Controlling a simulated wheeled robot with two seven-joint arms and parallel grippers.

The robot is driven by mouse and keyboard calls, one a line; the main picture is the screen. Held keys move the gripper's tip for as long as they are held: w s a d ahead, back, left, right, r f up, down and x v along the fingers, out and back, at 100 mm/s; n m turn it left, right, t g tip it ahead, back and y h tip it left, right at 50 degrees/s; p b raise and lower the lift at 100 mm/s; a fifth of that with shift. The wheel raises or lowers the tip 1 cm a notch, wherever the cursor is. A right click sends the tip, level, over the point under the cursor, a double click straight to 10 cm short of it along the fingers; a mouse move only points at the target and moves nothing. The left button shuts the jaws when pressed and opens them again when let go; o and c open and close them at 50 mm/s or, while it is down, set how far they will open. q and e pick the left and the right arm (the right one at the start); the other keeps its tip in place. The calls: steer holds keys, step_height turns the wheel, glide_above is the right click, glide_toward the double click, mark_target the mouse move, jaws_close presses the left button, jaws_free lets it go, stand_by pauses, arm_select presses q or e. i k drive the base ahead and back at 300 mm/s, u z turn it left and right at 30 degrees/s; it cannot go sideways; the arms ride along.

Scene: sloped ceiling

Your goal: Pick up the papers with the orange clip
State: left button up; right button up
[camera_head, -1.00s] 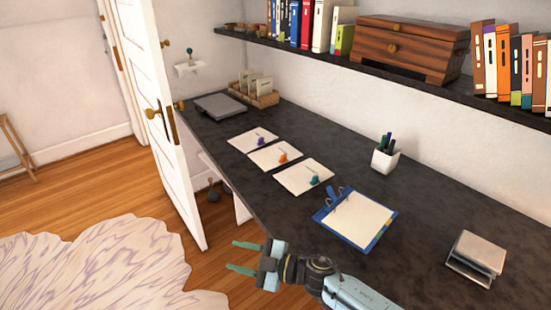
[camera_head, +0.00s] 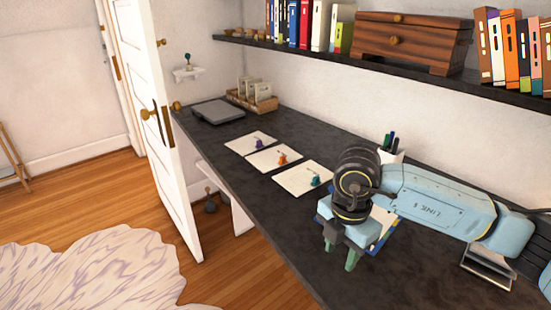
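Three paper stacks lie in a row on the dark desk. The papers with the orange clip (camera_head: 268,161) are the middle stack, with the orange clip (camera_head: 282,158) near their right side. The papers with a purple clip (camera_head: 246,146) lie to the left and the papers with a teal clip (camera_head: 296,184) to the right. My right gripper (camera_head: 340,258) is open, pointing down, with its two green fingers apart and nothing between them. It is right of and nearer than the stacks, over the desk in front of the blue clipboard. My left gripper is not in view.
The blue clipboard (camera_head: 389,238) is mostly hidden by my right arm. A white pen cup (camera_head: 394,155) stands behind it. A metal holder (camera_head: 487,268) is at the right. A shelf (camera_head: 320,58) with books and a wooden chest overhangs the desk's back. The desk's left front is clear.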

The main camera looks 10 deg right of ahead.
mark_target(272, 158)
steer(key=i, duration=1.95)
